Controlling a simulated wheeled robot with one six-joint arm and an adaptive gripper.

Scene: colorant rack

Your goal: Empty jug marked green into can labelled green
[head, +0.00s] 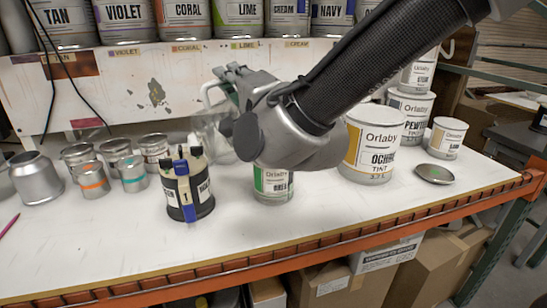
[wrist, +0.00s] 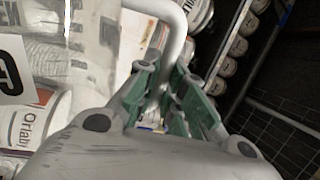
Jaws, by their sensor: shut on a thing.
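A clear jug (head: 213,138) with a pale handle (head: 207,92) is at the middle of the bench, partly behind my wrist. Any marking on it cannot be made out. My gripper (head: 233,82) has green fingers and is shut on the handle. In the wrist view the handle (wrist: 174,38) runs between the fingers (wrist: 168,88), with the clear jug wall (wrist: 95,40) to the left. I cannot tell whether the jug touches the bench. A small can with a green label (head: 273,187) stands in front, right of the jug; my wrist hides its top.
A dark round holder with markers (head: 188,190) stands left of the green-labelled can. The large ochre tint can (head: 371,140) stands to its right. Small metal tins (head: 95,180) are at left, a round metal disc (head: 434,174) at right. A shelf of paint cans (head: 185,22) is behind.

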